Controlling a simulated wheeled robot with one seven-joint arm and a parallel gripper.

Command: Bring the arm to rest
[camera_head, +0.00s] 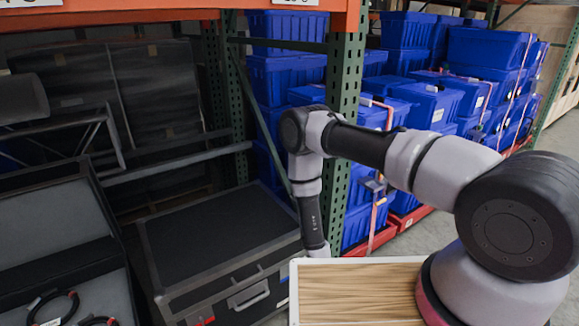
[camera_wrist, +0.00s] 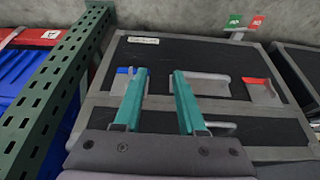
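My arm (camera_head: 308,190) rises from its base at the right of the head view. It bends at the elbow in front of the green rack post and hangs down toward the wooden top (camera_head: 360,292). The far end of the arm passes behind the top's white edge, so my gripper is hidden in that view. In the wrist view my gripper (camera_wrist: 160,72) has two teal fingers set apart, with nothing between them. Behind the fingers is a black case (camera_wrist: 215,55) with a grey frame. I cannot tell whether the fingers touch it.
Blue totes (camera_head: 425,102) with straps are stacked at the back right. A green rack post (camera_head: 345,120) stands beside my arm and shows in the wrist view (camera_wrist: 45,95). A large black case (camera_head: 215,240) sits at left centre; an open case (camera_head: 50,230) holding cables is further left.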

